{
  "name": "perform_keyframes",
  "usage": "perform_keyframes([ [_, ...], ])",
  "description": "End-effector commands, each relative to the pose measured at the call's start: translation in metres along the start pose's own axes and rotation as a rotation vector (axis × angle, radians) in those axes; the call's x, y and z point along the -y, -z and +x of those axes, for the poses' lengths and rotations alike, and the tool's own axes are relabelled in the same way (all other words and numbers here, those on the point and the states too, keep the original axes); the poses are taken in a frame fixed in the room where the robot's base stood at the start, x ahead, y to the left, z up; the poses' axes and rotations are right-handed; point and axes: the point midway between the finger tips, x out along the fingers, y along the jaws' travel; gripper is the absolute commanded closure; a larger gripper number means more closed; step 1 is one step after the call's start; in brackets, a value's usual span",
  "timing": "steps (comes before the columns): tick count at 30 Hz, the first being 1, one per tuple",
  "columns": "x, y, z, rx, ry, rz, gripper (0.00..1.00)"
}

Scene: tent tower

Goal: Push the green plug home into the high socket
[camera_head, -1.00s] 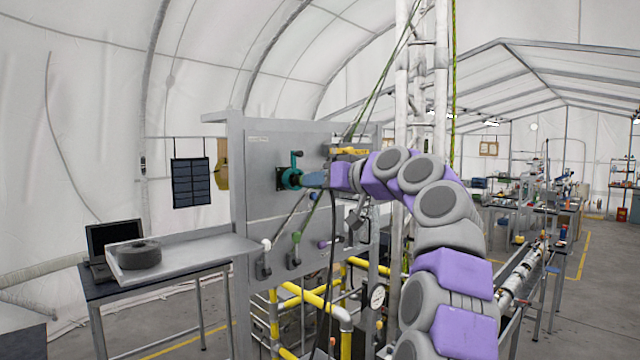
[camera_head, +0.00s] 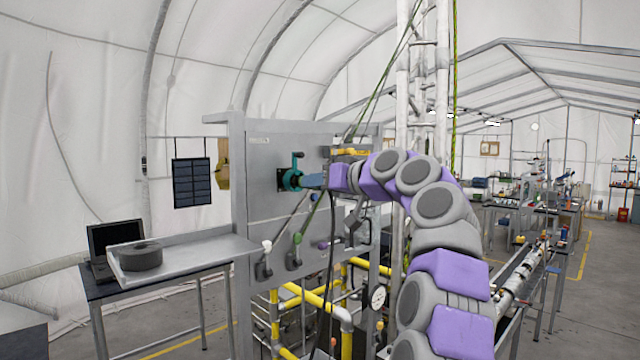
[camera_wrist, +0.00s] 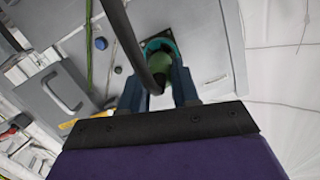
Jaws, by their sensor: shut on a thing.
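The high socket (camera_head: 289,180) is a teal ring with a raised lever on the grey panel. In the wrist view the teal socket ring (camera_wrist: 160,46) is at top centre, in front of the fingertips. The green plug (camera_wrist: 160,62) is between my gripper's fingers, and its front is inside or right at the ring. How deep it sits I cannot tell. My gripper (camera_head: 312,180) is shut on the plug, close to the panel; its blue fingers (camera_wrist: 158,88) show on both sides of the plug. A dark cable runs across the wrist view and partly covers the plug.
The grey panel (camera_head: 262,215) carries lower lever connectors, including a green one (camera_head: 296,240) and a white one (camera_head: 266,246). Yellow pipes (camera_head: 315,300) run below. A side shelf (camera_head: 200,252) at left holds a dark round part. A black cable hangs below my gripper.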

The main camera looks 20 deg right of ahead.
Motion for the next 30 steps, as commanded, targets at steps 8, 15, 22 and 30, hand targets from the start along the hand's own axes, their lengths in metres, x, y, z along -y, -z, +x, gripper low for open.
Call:
perform_keyframes([
  [8, 0.0, 0.002, 0.006, 0.0, 0.0, 0.0, 1.0],
  [15, 0.0, 0.002, 0.011, 0.0, 0.0, 0.0, 1.0],
  [22, 0.0, 0.002, 0.013, 0.0, 0.0, 0.0, 0.56],
  [30, 0.0, 0.002, 0.013, 0.0, 0.0, 0.0, 0.4],
])
